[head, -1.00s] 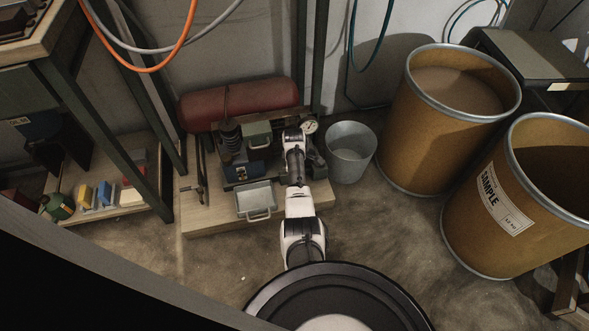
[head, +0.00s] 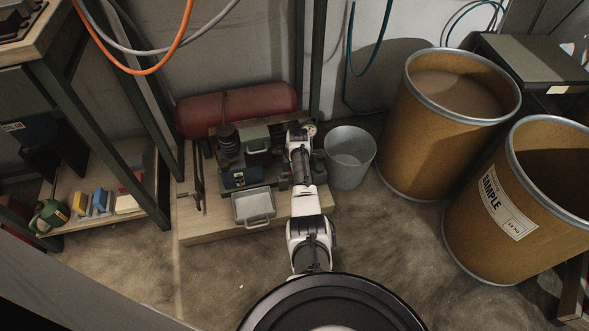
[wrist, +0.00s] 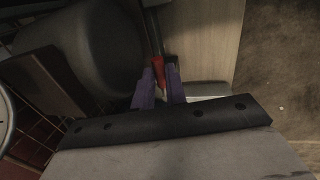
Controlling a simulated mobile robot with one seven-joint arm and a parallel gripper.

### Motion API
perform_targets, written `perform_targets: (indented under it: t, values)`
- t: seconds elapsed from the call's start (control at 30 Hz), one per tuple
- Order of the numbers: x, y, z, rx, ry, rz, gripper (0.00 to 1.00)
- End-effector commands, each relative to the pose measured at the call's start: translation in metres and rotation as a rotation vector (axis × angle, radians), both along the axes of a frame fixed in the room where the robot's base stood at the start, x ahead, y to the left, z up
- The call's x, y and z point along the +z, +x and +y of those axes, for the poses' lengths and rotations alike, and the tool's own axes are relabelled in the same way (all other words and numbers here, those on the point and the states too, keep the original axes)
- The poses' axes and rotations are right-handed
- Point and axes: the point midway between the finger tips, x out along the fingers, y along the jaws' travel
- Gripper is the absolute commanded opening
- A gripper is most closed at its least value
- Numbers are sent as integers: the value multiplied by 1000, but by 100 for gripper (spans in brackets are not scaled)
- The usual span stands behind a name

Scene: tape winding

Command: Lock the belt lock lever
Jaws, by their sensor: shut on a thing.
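The belt lock lever shows in the wrist view as a dark rod with a red grip (wrist: 158,66). My gripper (wrist: 160,86) has its two purple fingers on either side of the red grip and is shut on it. The far end of the rod runs up out of the picture, so the lever's pivot is hidden. In the head view my arm reaches over the right side of the machine on the wooden board (head: 215,232). My arm covers the gripper and the lever there.
A large grey rounded body (wrist: 95,45) is close to the left of the lever. In the head view a red tank (head: 240,107) lies behind the machine, a metal tray (head: 254,206) sits in front, and a grey bucket (head: 350,157) stands right. Brown drums (head: 440,140) stand farther right.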

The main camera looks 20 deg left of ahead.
Motion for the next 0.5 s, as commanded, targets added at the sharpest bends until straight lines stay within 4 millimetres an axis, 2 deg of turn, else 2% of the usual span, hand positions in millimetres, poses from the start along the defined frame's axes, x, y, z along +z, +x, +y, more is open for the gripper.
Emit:
perform_targets:
  t: [0.17,0.2,0.33,0.5]
  values:
    - [0,0,1,2,2,-1,0]
    - [0,0,1,2,2,-1,16]
    - [0,0,1,1,1,-2,33]
    - [0,0,1,0,2,-2,35]
